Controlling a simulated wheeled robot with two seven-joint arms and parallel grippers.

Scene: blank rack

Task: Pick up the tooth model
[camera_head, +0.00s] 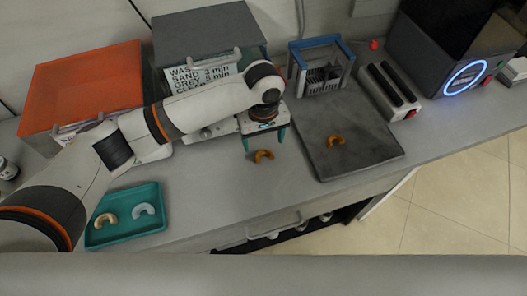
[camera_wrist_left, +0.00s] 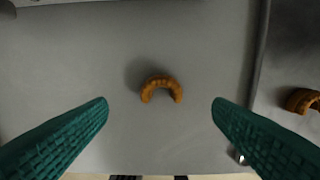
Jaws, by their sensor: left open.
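An orange-brown arch-shaped tooth model (camera_head: 264,156) lies on the grey counter, left of the dark mat. In the left wrist view this tooth model (camera_wrist_left: 161,88) sits near the middle, its arch opening toward the bottom of the picture. A second orange-brown tooth model (camera_head: 336,141) lies on the mat; it also shows at the right edge of the left wrist view (camera_wrist_left: 302,101). My left gripper (camera_head: 265,140) is open and empty, with its green fingers above and just behind the first tooth model. In the left wrist view the fingers (camera_wrist_left: 161,108) are wide apart. My right gripper is not in view.
A teal tray (camera_head: 125,239) with a tan and a pale arch model stands at the front left. A dark mat (camera_head: 368,160) lies to the right, with a blue-framed rack (camera_head: 321,66) behind it. Boxes line the back. The counter around the first model is clear.

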